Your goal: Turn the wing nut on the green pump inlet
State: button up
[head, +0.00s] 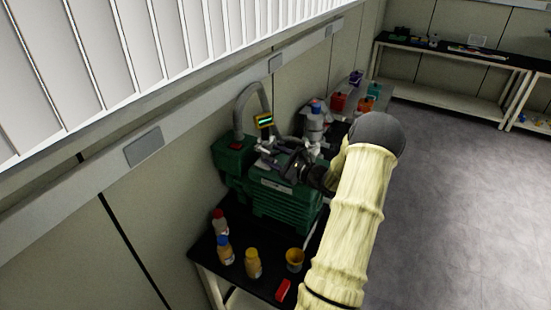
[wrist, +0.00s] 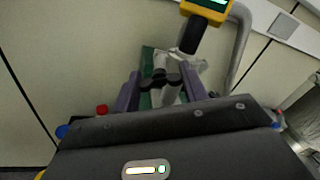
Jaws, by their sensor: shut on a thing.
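The green pump (head: 285,201) stands on a dark table below the wall. Its inlet fitting is mostly hidden by my gripper in the head view. In the wrist view, a dark wing nut (wrist: 172,80) sits on a pale metal inlet fitting (wrist: 161,64) over a strip of green. My gripper (wrist: 160,92) has its two purple-grey fingers on either side of the wing nut and is shut on it. In the head view my gripper (head: 298,168) is above the pump top, at the end of my pale arm.
A yellow gauge (head: 264,121) and a grey hose (head: 240,107) rise behind the pump. Several bottles, a yellow cup (head: 295,260) and a red item (head: 284,290) stand on the table's near end. Coloured containers (head: 338,103) stand beyond. Open floor lies to the right.

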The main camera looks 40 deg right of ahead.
jog(key=shift+m, duration=1.3)
jog(key=o, duration=1)
jog(key=shift+s, duration=0.15)
jog(key=b+v, duration=0.6)
jog(key=v, duration=1.1)
